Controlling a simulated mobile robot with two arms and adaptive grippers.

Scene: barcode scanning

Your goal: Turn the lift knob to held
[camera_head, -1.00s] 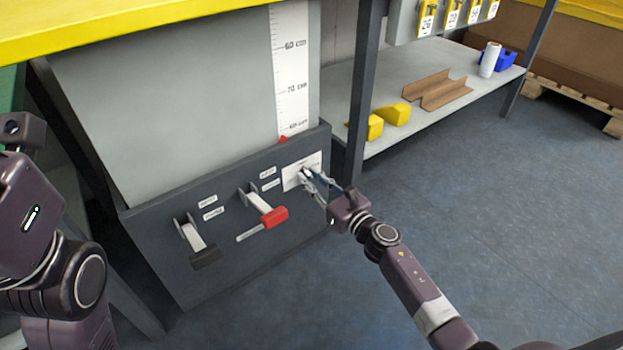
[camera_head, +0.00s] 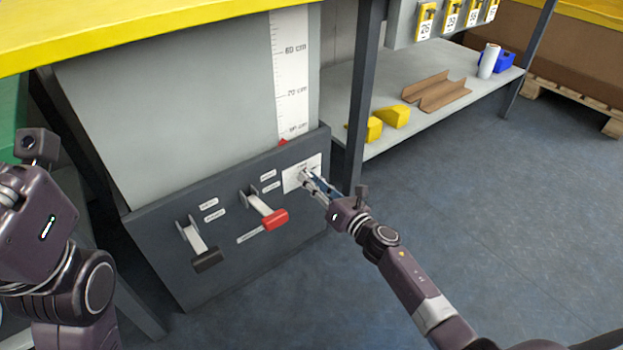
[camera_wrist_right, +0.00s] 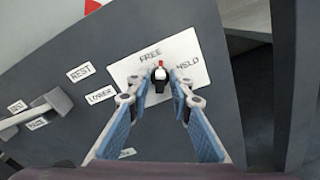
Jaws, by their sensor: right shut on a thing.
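The lift knob (camera_wrist_right: 161,76), dark with a pale top and a red pointer tip, sits on a white plate (camera_wrist_right: 205,82) marked FREE and HELD. In the right wrist view its red tip points up, between the two words and nearer FREE. My right gripper (camera_wrist_right: 160,95) has its fingers on both sides of the knob, shut on it. In the head view the right gripper (camera_head: 310,178) reaches the plate (camera_head: 290,181) at the panel's upper right, and hides most of the knob. My left arm shows at the left edge; its gripper is out of frame.
The dark panel (camera_head: 225,285) also carries a red-handled lever (camera_head: 274,219) and a black-handled lever (camera_head: 206,261). A dark post (camera_head: 363,100) stands close to the right of the plate. A shelf (camera_head: 440,122) behind holds yellow blocks (camera_head: 393,116). The floor at right is clear.

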